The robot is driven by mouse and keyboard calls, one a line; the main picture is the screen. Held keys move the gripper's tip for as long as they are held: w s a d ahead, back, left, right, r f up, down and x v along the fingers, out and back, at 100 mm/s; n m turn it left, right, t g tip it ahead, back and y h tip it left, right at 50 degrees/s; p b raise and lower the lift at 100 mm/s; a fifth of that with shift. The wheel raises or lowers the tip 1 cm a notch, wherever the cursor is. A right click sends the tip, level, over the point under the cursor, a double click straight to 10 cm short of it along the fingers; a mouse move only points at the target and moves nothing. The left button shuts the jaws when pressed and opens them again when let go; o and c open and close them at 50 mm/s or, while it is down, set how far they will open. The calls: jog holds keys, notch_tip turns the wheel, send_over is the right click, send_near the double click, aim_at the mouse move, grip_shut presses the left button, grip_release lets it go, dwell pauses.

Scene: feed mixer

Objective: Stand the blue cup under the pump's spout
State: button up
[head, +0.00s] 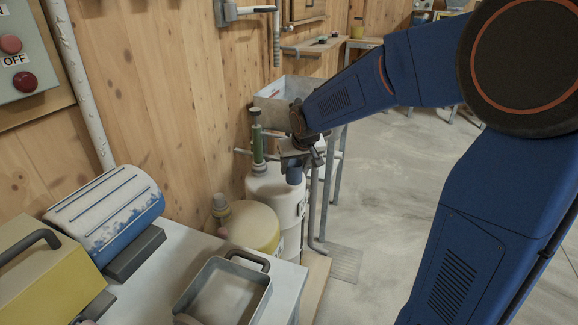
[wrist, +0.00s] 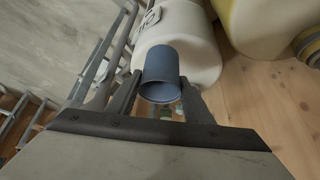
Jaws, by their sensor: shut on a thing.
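The blue cup (head: 293,173) is between the fingers of my gripper (head: 290,157) in the head view, held up near the top of the white drum (head: 275,192). In the wrist view the cup (wrist: 161,64) sits between both fingers of my gripper (wrist: 161,80), with its open rim toward the camera and the white drum (wrist: 190,30) behind it. The green pump (head: 257,140) stands upright on the drum, just left of my gripper. My gripper and arm partly cover the area right of the pump, so I cannot clearly make out its spout.
A yellow-lidded drum (head: 250,228) stands in front of the white drum. The near table holds a grey tray (head: 225,292), a blue-and-white roll-shaped thing (head: 108,212) and a yellow box (head: 45,272). A metal bin (head: 280,95) stands behind. Open floor (head: 395,180) lies to the right.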

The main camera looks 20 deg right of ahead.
aim_at(294, 163)
jog(key=w, duration=0.6)
jog(key=shift+w+a+f, duration=0.1)
jog(key=shift+w+f, duration=0.05)
jog(key=shift+f, duration=1.6)
jog(key=shift+f, duration=0.1)
jog(key=o, duration=1)
jog(key=v, duration=1.1)
jog(key=shift+s+r, duration=0.3)
jog(key=shift+r, duration=0.3)
